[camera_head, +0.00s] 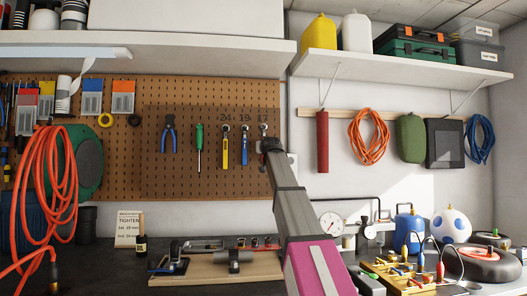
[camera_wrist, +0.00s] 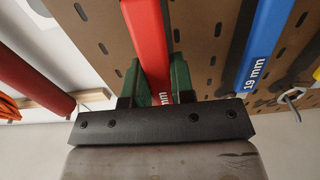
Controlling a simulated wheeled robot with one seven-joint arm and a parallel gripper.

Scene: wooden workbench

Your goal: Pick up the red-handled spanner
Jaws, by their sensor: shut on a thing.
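The red-handled spanner (camera_wrist: 148,40) runs between the green-padded fingers of my gripper (camera_wrist: 158,82) in the wrist view. The fingers are shut on its red handle. In the head view only the spanner's metal top (camera_head: 263,129) shows, under the "17" mark on the pegboard (camera_head: 190,100). My gripper (camera_head: 268,146) and arm hide its handle there. The spanner still appears to be at its place on the board; I cannot tell whether it is off its hook.
The blue spanner (camera_head: 245,146), marked 19 mm, hangs close to the left, with a yellow one (camera_head: 225,148) beyond it. Green screwdriver (camera_head: 199,148) and pliers (camera_head: 170,136) hang further left. A red cylinder (camera_head: 322,142) hangs to the right. The shelf (camera_head: 395,72) juts out above.

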